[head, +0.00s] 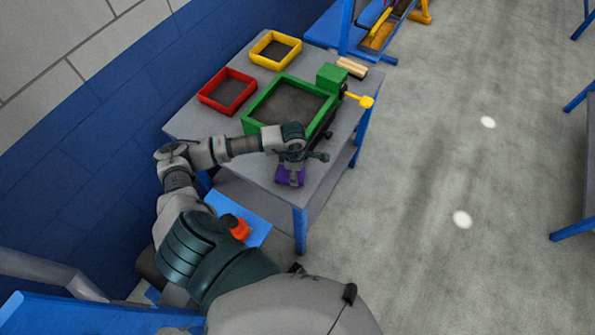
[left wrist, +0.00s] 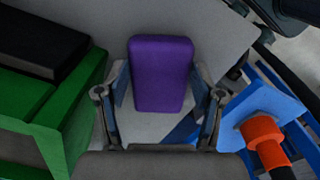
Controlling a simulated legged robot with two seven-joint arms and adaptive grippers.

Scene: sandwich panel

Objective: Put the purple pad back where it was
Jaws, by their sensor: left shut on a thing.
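The purple pad (head: 283,177) is at the near end of the grey table in the head view, under my left gripper (head: 291,167). In the left wrist view the pad (left wrist: 162,72) is upright in the picture between the two fingers of my left gripper (left wrist: 160,92), which is shut on it. I cannot tell whether the pad touches the tabletop or hangs just above it. My right gripper is in neither view.
The grey table (head: 190,122) bears a green-framed tray (head: 258,103), a red tray (head: 213,104), a yellow tray (head: 267,61), a green block (head: 333,76) and wooden pieces (head: 352,67). A blue stand (head: 258,232) with an orange-red part (head: 239,230) is close to the table's near end.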

